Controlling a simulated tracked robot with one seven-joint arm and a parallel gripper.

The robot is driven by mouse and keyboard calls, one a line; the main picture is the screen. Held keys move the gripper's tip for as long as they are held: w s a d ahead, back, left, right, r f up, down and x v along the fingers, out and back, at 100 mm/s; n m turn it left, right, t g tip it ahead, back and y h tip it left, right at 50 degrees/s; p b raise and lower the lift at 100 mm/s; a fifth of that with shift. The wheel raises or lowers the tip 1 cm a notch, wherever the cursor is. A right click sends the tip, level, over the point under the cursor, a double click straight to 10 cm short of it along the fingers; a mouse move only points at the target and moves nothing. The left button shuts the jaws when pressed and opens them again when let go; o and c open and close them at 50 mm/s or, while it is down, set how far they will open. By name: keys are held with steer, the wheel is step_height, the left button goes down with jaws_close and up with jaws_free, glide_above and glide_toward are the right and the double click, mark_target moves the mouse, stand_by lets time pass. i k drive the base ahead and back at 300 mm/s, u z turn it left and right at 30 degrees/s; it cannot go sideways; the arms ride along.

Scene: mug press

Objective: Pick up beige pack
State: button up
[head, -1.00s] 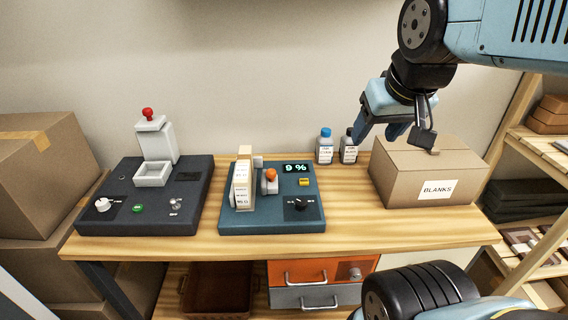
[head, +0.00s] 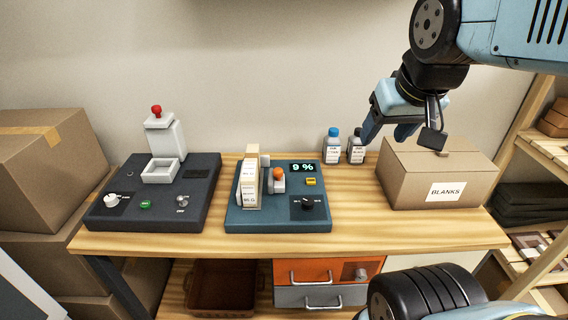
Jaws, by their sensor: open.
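A beige pack (head: 252,180) stands upright on the left part of the blue-grey machine (head: 280,222), which has an orange-topped part and a display reading 9 %. White labels show along the pack's near side, and a white piece with printed text sits against its left. I cannot tell whether this is one pack or several pressed together. My gripper (head: 402,134) is open and empty, up at the right, in front of the wall and above the back of the bench, well right of the pack and apart from it.
A dark machine (head: 120,222) with a red-knobbed lever stands at the left. Two small bottles, one blue-capped (head: 333,148) and one black-capped (head: 356,150), stand at the back. A BLANKS carton (head: 420,185) sits below my gripper. Bare wooden bench (head: 358,215) lies between machine and carton.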

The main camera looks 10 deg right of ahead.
mark_target(250, 176)
steer(key=u, duration=1.35)
steer(key=k, duration=1.4)
steer(key=z, duration=0.35)
steer(key=i, duration=1)
